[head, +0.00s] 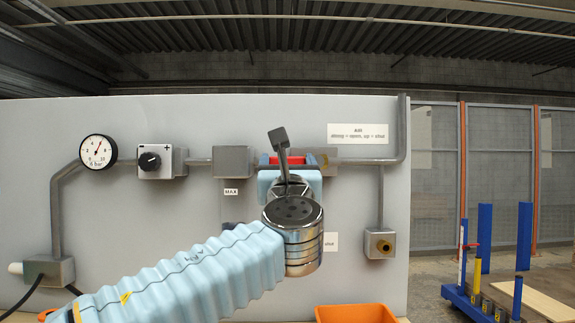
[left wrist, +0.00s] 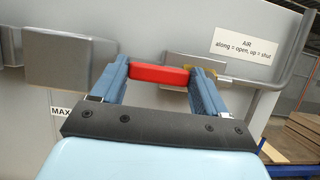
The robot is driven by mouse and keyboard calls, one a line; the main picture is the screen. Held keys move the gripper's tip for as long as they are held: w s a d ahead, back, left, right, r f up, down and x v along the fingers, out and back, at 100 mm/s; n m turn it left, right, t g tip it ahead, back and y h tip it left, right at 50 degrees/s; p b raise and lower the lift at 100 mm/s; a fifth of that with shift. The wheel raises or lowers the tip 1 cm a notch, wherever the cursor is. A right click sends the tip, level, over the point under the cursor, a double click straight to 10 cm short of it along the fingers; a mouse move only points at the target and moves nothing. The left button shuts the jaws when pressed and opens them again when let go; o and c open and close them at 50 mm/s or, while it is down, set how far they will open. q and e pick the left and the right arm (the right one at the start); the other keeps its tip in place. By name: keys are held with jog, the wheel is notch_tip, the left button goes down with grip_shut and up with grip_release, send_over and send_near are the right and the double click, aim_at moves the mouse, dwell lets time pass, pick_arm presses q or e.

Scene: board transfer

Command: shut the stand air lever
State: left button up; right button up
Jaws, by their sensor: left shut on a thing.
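The red air lever (head: 273,160) is on the pipe across the grey panel, partly hidden by my left gripper (head: 290,172) in the head view. In the left wrist view the lever (left wrist: 160,75) lies level, along the pipe, between the two blue fingers of the left gripper (left wrist: 160,78). The fingers are shut on it, one at each end of the red part. A label (head: 358,134) above right reads that along is open and up is shut. My right gripper is in neither view.
A pressure gauge (head: 98,151), a regulator with a black knob (head: 155,161) and a grey block (head: 233,161) sit left of the lever. A pipe (head: 402,130) rises at the right. An orange bin (head: 356,313) stands below. Blue posts (head: 524,236) stand far right.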

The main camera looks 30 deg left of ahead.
pick_arm(q)
jog(key=shift+c, duration=0.4)
jog(key=shift+r+m+h, duration=0.15)
jog(key=shift+m+h, duration=0.25)
jog(key=shift+w+d+r+m+t+h, duration=0.1)
jog(key=shift+r+m+t+h, duration=0.15)
jog(key=shift+r+m+h, duration=0.85)
jog(key=shift+w+d+f+m+t+h, duration=0.15)
jog(key=shift+m+h, duration=0.3)
jog(key=shift+m, duration=1.6)
jog(key=shift+s+d+r+m+t+h, duration=0.1)
jog(key=shift+r+m+t+h, duration=0.2)
jog(key=shift+r+m+h, duration=0.85)
jog(key=shift+w+f+m+y, duration=0.1)
jog(key=shift+f+m+y, duration=0.3)
jog(key=shift+f+m, duration=0.15)
jog(key=o, duration=1.5)
jog(key=b+v, duration=0.2)
jog(key=v, duration=1.1)
jog(key=shift+s+d+f, duration=0.1)
jog(key=shift+s+d, duration=0.05)
jog(key=shift+s, duration=0.2)
